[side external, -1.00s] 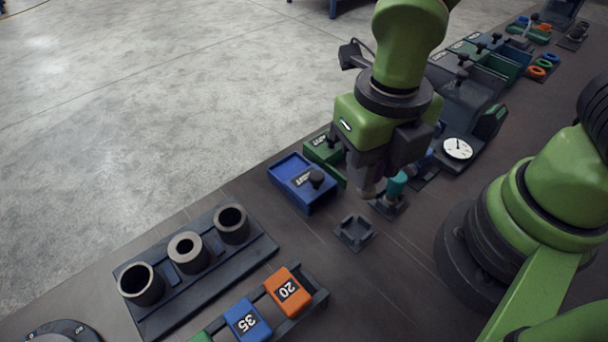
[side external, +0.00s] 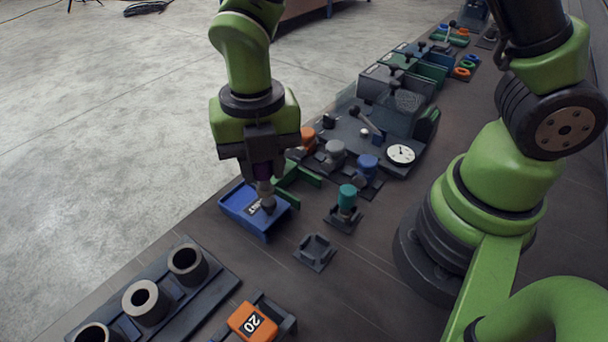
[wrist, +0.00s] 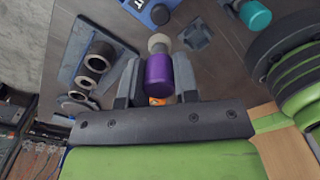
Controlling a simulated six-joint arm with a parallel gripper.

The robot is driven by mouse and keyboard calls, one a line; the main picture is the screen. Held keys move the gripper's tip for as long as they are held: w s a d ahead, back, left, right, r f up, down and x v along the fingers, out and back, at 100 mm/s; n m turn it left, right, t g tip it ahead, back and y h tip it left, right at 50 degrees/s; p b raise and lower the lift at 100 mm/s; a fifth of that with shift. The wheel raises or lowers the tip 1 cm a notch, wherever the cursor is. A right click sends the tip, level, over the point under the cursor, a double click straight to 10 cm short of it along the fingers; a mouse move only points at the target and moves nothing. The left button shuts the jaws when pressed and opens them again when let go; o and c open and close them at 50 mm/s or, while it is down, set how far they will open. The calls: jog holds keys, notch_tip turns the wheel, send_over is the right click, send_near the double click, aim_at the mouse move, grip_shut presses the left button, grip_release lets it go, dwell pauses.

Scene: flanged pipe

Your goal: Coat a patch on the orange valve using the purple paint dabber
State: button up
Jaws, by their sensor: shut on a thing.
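My gripper (side external: 263,168) is shut on the purple paint dabber (wrist: 159,70), which shows between the two fingers in the wrist view. In the side view, the dabber's grey tip (side external: 268,196) points down over or in front of the blue box; I cannot tell whether it touches. The orange valve (side external: 307,136) shows just right of and behind my gripper, partly hidden by it. It stands in a row with a grey one and a blue one. The dabber is apart from the orange valve in the side view.
The blue box (side external: 238,209) lies under my gripper, a green tray (side external: 302,174) beside it. A teal dabber (side external: 347,197) stands in a holder near an empty holder (side external: 314,262). Grey cylinders (side external: 187,263) stand front left.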

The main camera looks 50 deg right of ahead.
jog(key=w+d+f+m, duration=0.1)
jog(key=w+m, duration=0.3)
jog(key=w, duration=0.3)
jog(key=shift+w+f, duration=0.15)
jog(key=shift+f, duration=2.8)
jog(key=shift+f, duration=0.6)
notch_tip(320, 180, up, 7)
jog(key=shift+m, duration=0.3)
dwell(0.4)
